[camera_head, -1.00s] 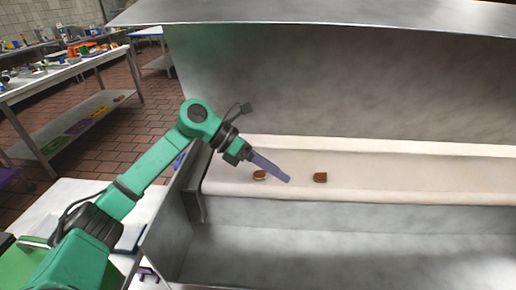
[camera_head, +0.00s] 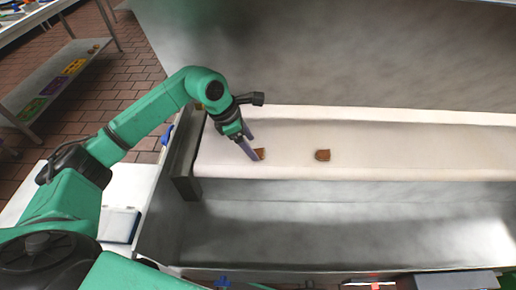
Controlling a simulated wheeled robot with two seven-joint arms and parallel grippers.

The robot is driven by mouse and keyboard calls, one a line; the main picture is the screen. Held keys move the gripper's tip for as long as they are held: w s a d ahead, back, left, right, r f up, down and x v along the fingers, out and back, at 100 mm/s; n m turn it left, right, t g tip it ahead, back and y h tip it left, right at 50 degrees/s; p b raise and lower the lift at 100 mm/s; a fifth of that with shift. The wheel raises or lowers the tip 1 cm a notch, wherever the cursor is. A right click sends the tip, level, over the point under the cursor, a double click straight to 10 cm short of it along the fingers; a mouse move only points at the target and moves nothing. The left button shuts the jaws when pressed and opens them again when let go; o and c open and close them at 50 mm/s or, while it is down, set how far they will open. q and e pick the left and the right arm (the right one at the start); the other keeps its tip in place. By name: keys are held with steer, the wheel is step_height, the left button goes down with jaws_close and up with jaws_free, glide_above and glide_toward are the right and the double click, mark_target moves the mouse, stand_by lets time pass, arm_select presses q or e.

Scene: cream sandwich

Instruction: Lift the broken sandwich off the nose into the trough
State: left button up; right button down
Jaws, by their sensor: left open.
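Two small brown sandwich pieces lie on the cream belt (camera_head: 420,150). One piece (camera_head: 261,154) is near the belt's left end, and the other piece (camera_head: 323,155) lies farther right, apart from it. The pieces are too small to tell how they are broken. My left gripper (camera_head: 254,149) is open, its purple fingers pointing down at the left piece and partly covering it. I cannot tell whether they touch it. The grey metal trough (camera_head: 340,235) runs below the belt's front edge and looks empty. My right gripper is not in view.
A dark end plate (camera_head: 187,165) stands at the belt's left end, close to my left arm. A tall metal wall (camera_head: 350,60) rises behind the belt. A white table (camera_head: 125,190) stands at left. The belt right of the second piece is clear.

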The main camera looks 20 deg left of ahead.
arm_select(q)
steer(key=shift+d+x, duration=0.25)
steer(key=shift+x, duration=0.95)
steer(key=shift+s+f, duration=0.1)
steer(key=shift+f, duration=0.05)
steer(key=shift+c, duration=1.3)
jaws_close()
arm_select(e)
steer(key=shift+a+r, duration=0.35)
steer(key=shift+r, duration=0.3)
